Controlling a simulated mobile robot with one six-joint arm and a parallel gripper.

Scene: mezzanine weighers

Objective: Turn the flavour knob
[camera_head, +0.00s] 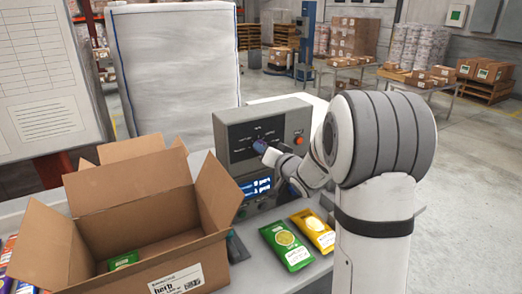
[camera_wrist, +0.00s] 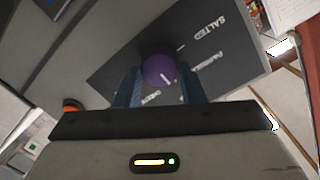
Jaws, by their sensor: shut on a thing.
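The flavour knob is a round purple knob (camera_wrist: 160,70) with a white pointer line, on a dark label panel. Words such as "SALTED" are printed around it. In the wrist view my gripper (camera_wrist: 158,84) has one finger on each side of the knob and is shut on it. In the head view my gripper (camera_head: 262,147) is at the front of the grey control box (camera_head: 238,140), and the knob is mostly hidden there. I cannot tell clearly which label the pointer meets.
An open carton (camera_head: 199,250) stands at the front left. A green packet (camera_head: 288,246) and a yellow packet (camera_head: 317,233) lie on the table by the box.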

